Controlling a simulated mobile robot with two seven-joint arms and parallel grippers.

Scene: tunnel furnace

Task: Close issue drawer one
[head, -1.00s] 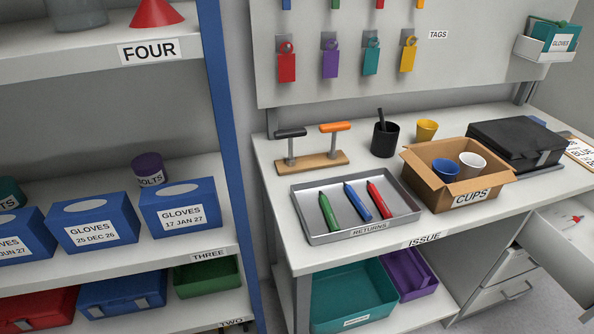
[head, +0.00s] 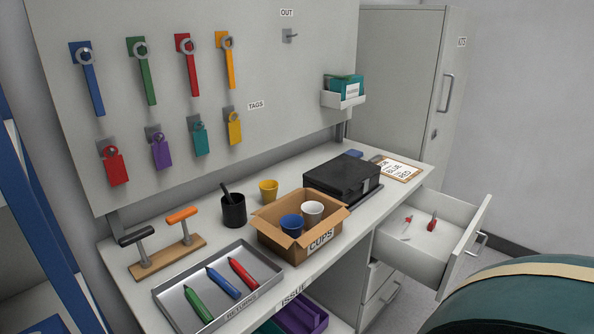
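The top drawer (head: 400,258) under the right end of the issue bench is pulled well out. Its front panel (head: 470,243) faces right and carries a metal bar handle (head: 477,248). Small red items (head: 432,222) lie inside the drawer. No number label on this drawer can be read. Neither of my grippers shows in the head view.
The bench holds a returns tray (head: 162,292) with markers, a cups box (head: 270,236) and a black case (head: 320,172). Closed drawers (head: 378,287) sit below the open one. A grey cabinet (head: 400,70) stands behind. A large dark green rounded thing (head: 530,310) with a tan band fills the lower right corner.

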